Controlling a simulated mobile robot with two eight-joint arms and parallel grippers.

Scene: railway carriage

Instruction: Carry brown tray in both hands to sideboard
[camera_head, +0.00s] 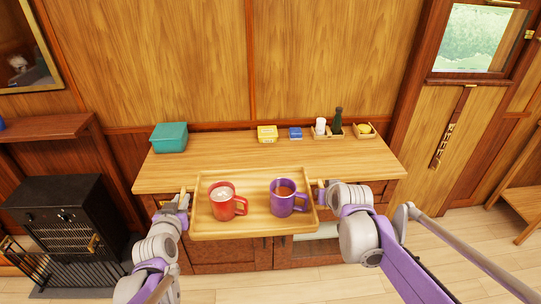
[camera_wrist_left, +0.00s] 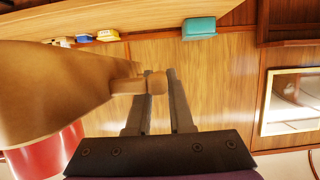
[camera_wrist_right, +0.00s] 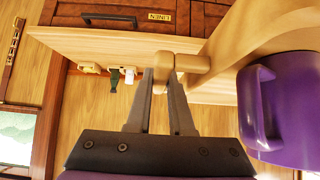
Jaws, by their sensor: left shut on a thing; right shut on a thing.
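The brown wooden tray (camera_head: 255,231) is held level between my two grippers. It carries a red mug (camera_head: 222,205) on its left half and a purple mug (camera_head: 283,204) on its right half, both upright. In the head view the tray overlaps the front edge of the wooden sideboard (camera_head: 225,150); whether it touches the top I cannot tell. My left gripper (camera_head: 184,194) is shut on the tray's left handle, a peg that shows in the left wrist view (camera_wrist_left: 155,83). My right gripper (camera_head: 324,191) is shut on the right handle, seen in the right wrist view (camera_wrist_right: 164,66).
Along the sideboard's back stand a teal box (camera_head: 169,138), a yellow box (camera_head: 267,133), a blue box (camera_head: 295,133), a small tray with a white shaker and dark bottle (camera_head: 338,122), and a lemon dish (camera_head: 364,130). A black stove (camera_head: 65,220) stands left. The sideboard's middle is clear.

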